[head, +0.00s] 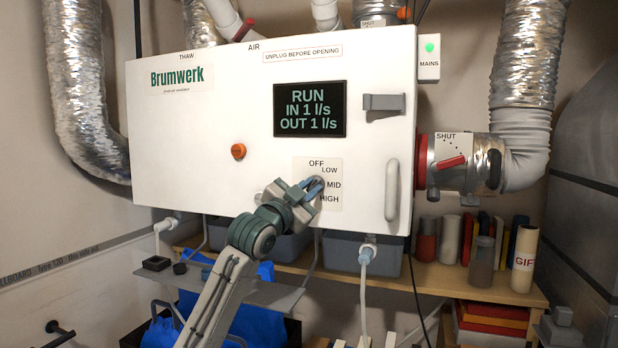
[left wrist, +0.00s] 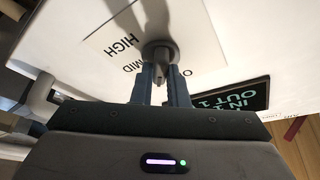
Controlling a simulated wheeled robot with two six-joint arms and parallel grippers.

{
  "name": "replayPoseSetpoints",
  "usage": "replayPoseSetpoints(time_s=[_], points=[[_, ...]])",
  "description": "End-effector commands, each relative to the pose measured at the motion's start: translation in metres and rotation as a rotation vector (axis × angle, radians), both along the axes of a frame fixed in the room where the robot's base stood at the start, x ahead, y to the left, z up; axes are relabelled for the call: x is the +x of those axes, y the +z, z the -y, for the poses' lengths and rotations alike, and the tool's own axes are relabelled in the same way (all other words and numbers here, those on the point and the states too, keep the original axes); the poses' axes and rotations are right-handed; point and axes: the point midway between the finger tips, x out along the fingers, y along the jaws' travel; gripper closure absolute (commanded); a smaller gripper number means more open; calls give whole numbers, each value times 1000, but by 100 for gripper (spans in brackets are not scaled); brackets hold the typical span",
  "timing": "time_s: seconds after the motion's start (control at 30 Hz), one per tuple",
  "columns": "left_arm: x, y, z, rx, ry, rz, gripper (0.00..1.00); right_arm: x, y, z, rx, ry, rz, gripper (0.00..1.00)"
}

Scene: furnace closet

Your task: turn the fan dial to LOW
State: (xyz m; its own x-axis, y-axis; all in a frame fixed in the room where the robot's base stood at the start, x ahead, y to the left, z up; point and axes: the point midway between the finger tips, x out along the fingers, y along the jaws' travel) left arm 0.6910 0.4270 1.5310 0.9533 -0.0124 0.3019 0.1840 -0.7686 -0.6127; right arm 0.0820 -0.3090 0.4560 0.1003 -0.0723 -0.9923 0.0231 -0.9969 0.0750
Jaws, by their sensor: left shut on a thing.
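The fan dial (left wrist: 159,52) is a grey knob on the white panel of the Brumwerk unit. Its label plate (head: 331,165) reads OFF, LOW, MID and HIGH. My left gripper (head: 314,187) is shut on the dial, with a finger on either side of it; the fingers also show in the left wrist view (left wrist: 160,85). The gripper covers much of the dial, and I cannot tell for sure which word it points at. In the left wrist view HIGH and MID are readable upside down, and LOW is hidden. My right gripper is not in view.
The display (head: 310,109) reads RUN, IN 1 l/s, OUT 1 l/s. A grey latch (head: 384,103) and a white door handle (head: 392,190) stand out right of the dial. An orange knob (head: 238,151) is to its left. A wooden shelf (head: 440,278) lies below.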

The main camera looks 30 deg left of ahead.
Motion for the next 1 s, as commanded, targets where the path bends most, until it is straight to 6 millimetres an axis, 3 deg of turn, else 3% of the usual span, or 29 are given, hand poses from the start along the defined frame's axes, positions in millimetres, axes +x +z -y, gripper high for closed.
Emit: replayPoseSetpoints(time_s=[0.27, 0.8, 0.83, 0.9, 1.0], points=[[0, 2, 0, 100, 0, -24, 100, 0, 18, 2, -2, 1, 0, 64], [0, 0, 0, 123, 0, -28, 100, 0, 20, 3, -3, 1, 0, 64], [0, 0, 0, 123, 0, -28, 81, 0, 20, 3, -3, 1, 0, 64], [0, 0, 0, 123, 0, -28, 67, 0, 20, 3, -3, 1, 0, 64], [0, 0, 0, 122, 0, -29, 65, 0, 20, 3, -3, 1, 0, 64]])
